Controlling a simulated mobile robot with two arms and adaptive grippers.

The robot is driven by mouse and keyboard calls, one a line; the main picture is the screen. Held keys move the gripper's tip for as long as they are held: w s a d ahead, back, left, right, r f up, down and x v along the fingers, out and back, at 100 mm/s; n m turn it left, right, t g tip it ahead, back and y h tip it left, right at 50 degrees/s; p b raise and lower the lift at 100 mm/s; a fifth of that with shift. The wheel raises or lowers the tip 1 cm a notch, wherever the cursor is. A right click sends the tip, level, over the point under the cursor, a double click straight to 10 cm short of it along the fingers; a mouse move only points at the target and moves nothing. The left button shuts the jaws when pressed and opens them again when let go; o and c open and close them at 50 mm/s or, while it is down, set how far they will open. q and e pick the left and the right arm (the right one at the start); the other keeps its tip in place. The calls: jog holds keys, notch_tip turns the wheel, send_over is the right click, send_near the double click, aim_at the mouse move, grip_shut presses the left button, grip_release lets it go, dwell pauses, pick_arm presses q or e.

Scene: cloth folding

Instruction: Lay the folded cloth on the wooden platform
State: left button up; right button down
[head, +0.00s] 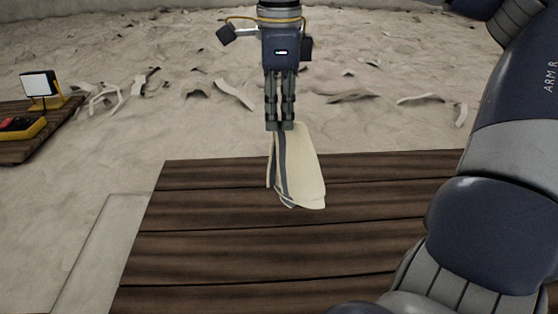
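The folded cloth (309,170) is cream with a grey-blue stripe. It hangs down from my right gripper (279,126) in the middle of the head view. The gripper points down with its fingers shut on the cloth's upper edge. The cloth's lower end appears in front of the wooden platform (220,225), a dark plank surface. I cannot tell whether its lower end touches the planks. My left gripper is not in view.
A second dark wooden surface (35,148) at the far left carries a yellow-and-black device (20,126) and a small lamp-like panel (40,84). Pale rubble (235,94) is scattered behind the platform. The platform's left part is bare.

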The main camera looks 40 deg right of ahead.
jog(key=w+d+n, duration=1)
jog(key=w+d, duration=0.1)
jog(key=w, duration=0.3)
jog(key=s+a+f, duration=0.6)
jog(key=s+f, duration=0.2)
jog(key=s+a+f, duration=0.7)
jog(key=s+f, duration=0.1)
jog(key=f, duration=0.1)
jog(key=s+a+f, duration=0.6)
jog(key=s+f, duration=0.2)
jog(key=f, duration=0.1)
jog(key=shift+s+a+f, duration=0.1)
jog(key=shift+a+f, duration=0.1)
jog(key=shift+a, duration=0.15)
jog(key=c, duration=1.4)
grip_release()
jog(key=shift+r, duration=0.1)
